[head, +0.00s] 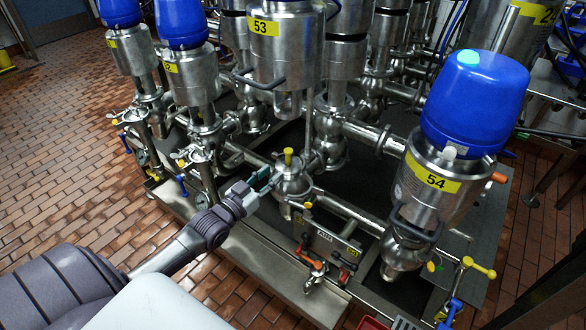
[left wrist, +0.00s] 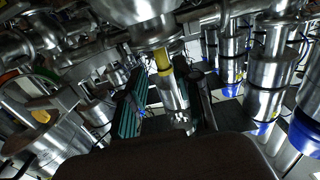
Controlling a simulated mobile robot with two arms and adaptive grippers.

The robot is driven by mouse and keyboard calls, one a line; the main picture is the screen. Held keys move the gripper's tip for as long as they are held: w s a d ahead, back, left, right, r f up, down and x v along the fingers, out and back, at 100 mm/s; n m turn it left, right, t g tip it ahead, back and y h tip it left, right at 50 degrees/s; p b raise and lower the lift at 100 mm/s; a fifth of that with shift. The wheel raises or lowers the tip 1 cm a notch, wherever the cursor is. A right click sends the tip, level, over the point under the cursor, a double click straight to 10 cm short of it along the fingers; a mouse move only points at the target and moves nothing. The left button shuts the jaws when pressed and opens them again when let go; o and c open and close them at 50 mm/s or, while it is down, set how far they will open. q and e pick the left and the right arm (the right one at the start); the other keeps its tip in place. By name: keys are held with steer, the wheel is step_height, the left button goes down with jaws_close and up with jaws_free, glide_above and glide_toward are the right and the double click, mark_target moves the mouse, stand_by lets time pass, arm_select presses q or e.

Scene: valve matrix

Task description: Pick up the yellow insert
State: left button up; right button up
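The yellow insert (head: 288,156) stands upright on top of a small steel valve body (head: 292,182) in the middle of the head view. My left gripper (head: 262,181) comes in from the left, with its fingertips close beside the insert and a little lower. In the left wrist view the yellow insert (left wrist: 162,59) shows beyond and between the two fingers of my left gripper (left wrist: 165,95). Whether a finger touches the valve body is hard to tell. My right gripper is not in view.
A large blue-capped valve numbered 54 (head: 433,185) stands to the right. Valve 53 (head: 286,50) rises just behind the insert. Steel pipes and small taps (head: 313,270) surround the spot. Open brick floor (head: 60,130) lies to the left.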

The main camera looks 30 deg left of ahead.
mark_target(286, 160)
arm_select(q)
steer(key=w, duration=0.8)
steer(key=shift+w+d+f, duration=0.1)
steer(key=shift+w+d, duration=0.2)
steer(key=shift+d, duration=0.05)
jaws_close()
steer(key=shift+r, duration=0.25)
